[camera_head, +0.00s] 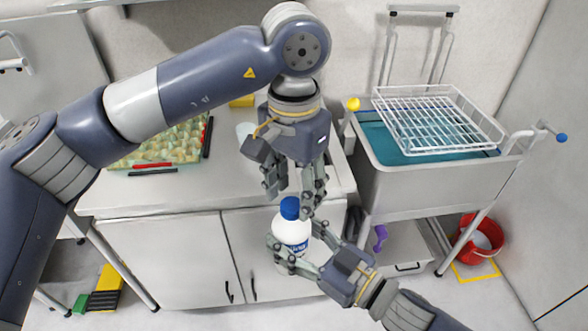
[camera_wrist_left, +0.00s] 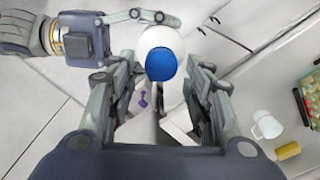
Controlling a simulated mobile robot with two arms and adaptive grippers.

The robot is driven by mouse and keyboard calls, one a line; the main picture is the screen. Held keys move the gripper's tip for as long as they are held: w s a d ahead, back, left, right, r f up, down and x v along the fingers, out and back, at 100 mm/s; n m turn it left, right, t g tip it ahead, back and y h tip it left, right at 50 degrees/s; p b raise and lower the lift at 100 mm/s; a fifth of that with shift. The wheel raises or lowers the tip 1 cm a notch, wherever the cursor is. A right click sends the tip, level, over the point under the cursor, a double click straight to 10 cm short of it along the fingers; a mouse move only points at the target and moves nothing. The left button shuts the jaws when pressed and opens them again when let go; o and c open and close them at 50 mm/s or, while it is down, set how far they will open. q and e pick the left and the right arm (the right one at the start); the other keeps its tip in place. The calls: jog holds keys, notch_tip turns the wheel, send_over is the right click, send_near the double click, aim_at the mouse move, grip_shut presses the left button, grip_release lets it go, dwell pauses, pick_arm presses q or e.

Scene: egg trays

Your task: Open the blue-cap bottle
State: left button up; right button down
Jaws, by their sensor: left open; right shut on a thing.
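The white bottle (camera_head: 291,232) has a blue cap (camera_head: 290,208) and a blue label, and is roughly upright in front of the counter. My right gripper (camera_head: 279,256) is shut on the bottle's body from the lower right. My left gripper (camera_head: 292,203) points down from above, its open fingers near the cap. In the left wrist view the blue cap (camera_wrist_left: 161,64) lies between and ahead of the spread fingers of the left gripper (camera_wrist_left: 160,95), with the white bottle (camera_wrist_left: 158,38) beyond it. I cannot tell whether a finger touches the cap.
An egg tray (camera_head: 165,150) with pens lies on the counter (camera_head: 190,196), beside a white mug (camera_head: 245,132). A sink cart (camera_head: 430,187) with a wire rack (camera_head: 437,118) stands at the right. A red bucket (camera_head: 481,240) is on the floor.

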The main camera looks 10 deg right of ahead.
pick_arm(q)
jog(key=shift+f, duration=0.8)
grip_shut()
